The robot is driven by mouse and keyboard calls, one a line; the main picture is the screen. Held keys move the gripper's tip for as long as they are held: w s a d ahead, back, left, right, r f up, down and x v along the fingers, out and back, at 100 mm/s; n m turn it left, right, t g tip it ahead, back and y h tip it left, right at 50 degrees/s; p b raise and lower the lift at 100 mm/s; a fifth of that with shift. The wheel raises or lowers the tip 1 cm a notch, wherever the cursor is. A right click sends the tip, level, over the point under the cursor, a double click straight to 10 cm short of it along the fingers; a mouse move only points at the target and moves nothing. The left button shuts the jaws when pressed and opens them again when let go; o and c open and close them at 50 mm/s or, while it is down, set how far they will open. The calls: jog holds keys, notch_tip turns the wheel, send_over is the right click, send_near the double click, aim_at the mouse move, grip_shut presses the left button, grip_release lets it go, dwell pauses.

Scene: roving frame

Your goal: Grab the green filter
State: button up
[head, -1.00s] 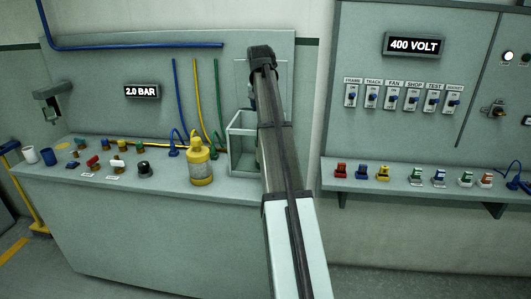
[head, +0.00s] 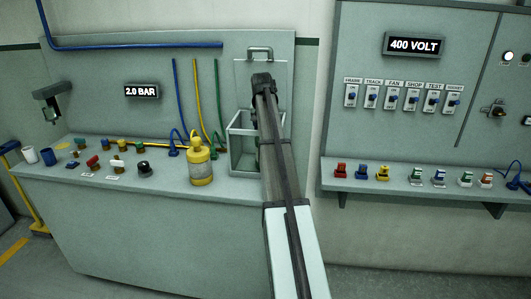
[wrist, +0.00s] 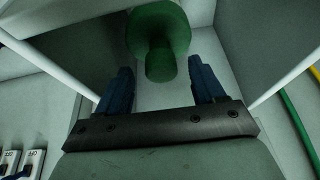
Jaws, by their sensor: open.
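The green filter (wrist: 158,30) shows in the wrist view as a round green head with a narrower stem pointing towards my gripper. It is inside a pale open-topped box (wrist: 82,45). My gripper (wrist: 160,82) is open, with one blue finger on each side of the stem's near end. The filter's wide head is beyond the fingertips, and nothing is held. In the head view the box (head: 238,158) stands at the right end of the bench. My arm hides part of it, and the gripper and filter cannot be made out there.
The box walls stand close on both sides of my fingers. A yellow-topped canister (head: 201,165) stands left of the box on the bench (head: 130,215). A panel with a handle (head: 261,52) is upright behind the box. A shelf of coloured plugs (head: 400,182) is to the right.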

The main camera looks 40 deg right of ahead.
jog(key=shift+x, duration=1.55)
jog(key=shift+w, duration=0.15)
jog(key=shift+c, duration=0.3)
jog(key=shift+r, duration=0.1)
grip_shut()
